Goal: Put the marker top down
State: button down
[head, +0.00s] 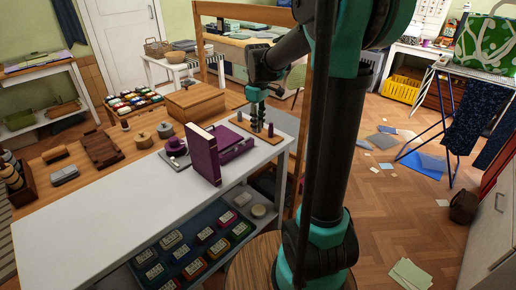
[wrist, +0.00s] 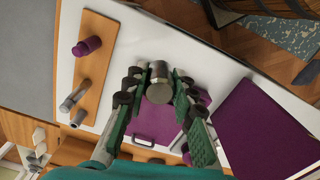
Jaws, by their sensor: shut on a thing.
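My gripper (wrist: 158,92) is shut on a short grey metallic cylinder, taken to be the marker top (wrist: 158,91), seen nearly end-on between the fingertips. In the head view my gripper (head: 256,108) points down at the far right end of the white table; the held top is too small to make out there. A wooden strip (wrist: 91,60) lies left of the gripper in the wrist view. It carries a purple knob-like piece (wrist: 87,46) and grey cylinders (wrist: 73,100). Its board (head: 244,126) shows beneath the gripper in the head view.
A tall purple upright panel (head: 202,155) stands close by, with a low purple case (head: 236,145) beside it. A wooden box (head: 194,102) and round pieces (head: 143,140) stand farther left. The white tabletop (head: 110,215) is clear at the front left.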

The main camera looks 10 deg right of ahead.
aim_at(258, 154)
notch_tip(258, 154, down, 11)
jog(key=shift+r, duration=0.1)
dwell(0.3)
jog(key=shift+f, duration=0.2)
jog(key=c, duration=1.3)
grip_release()
jog(key=shift+o, duration=0.2)
jog(key=shift+r, duration=0.1)
notch_tip(258, 154, up, 12)
jog(key=shift+f, duration=0.1)
jog(key=shift+s+d, duration=0.1)
jog(key=shift+s, duration=0.2)
jog(key=s+d+f+m+t, duration=0.2)
jog(key=s+f+m, duration=0.2)
jog(key=s, duration=0.6)
jog(key=s+d+f+m+t, duration=0.2)
jog(key=s+f+m, duration=0.3)
jog(key=s+f, duration=0.4)
jog(key=shift+s+m, duration=0.3)
jog(key=shift+s, duration=0.7)
jog(key=shift+r, duration=0.1)
